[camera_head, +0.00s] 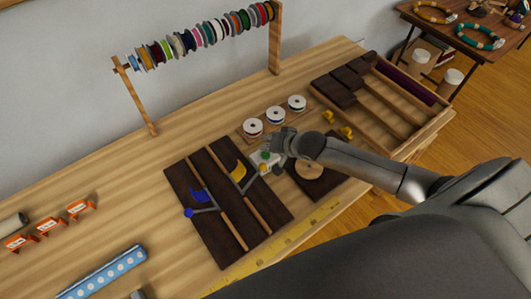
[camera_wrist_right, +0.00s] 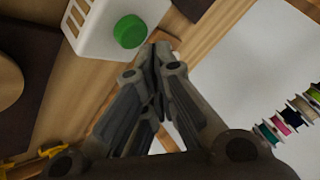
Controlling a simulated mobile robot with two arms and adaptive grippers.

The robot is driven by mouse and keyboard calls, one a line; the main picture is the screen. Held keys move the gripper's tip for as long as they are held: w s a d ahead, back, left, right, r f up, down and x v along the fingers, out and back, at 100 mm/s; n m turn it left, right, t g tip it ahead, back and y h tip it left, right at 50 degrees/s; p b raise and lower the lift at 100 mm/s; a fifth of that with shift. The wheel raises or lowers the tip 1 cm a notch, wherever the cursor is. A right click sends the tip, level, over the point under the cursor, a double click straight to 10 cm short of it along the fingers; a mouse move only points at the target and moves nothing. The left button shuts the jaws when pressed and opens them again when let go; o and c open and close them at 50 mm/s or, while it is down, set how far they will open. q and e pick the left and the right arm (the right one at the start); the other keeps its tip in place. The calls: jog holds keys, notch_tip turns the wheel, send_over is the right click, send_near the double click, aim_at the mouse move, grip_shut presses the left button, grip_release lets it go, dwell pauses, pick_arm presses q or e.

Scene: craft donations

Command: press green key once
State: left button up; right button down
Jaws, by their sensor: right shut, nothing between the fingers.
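The green key (camera_wrist_right: 131,31) is a round green button on a white box (camera_wrist_right: 93,28) in the right wrist view. In the head view the green key (camera_head: 265,154) shows small on the white box (camera_head: 259,162), just left of my right gripper (camera_head: 272,150). My right gripper (camera_wrist_right: 156,48) is shut and empty. In the wrist view its fingertips are close beside the green key; whether they touch it I cannot tell. My left gripper is not in view.
A dark tray (camera_head: 181,186) with blue and yellow tools lies left of the box. White spools (camera_head: 275,116) stand behind the gripper. A wooden divided tray (camera_head: 424,131) is at the right, and a spool rack (camera_head: 145,112) at the back. The left table has bare room.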

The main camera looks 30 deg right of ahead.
jog(key=shift+f, duration=0.15)
jog(key=shift+f, duration=0.3)
jog(key=shift+f, duration=0.5)
dwell(1.0)
jog(key=shift+r, duration=0.1)
jog(key=shift+r+p, duration=0.8)
jog(key=shift+p, duration=0.15)
jog(key=shift+r, duration=0.1)
notch_tip(320, 180, up, 5)
jog(key=p, duration=0.5)
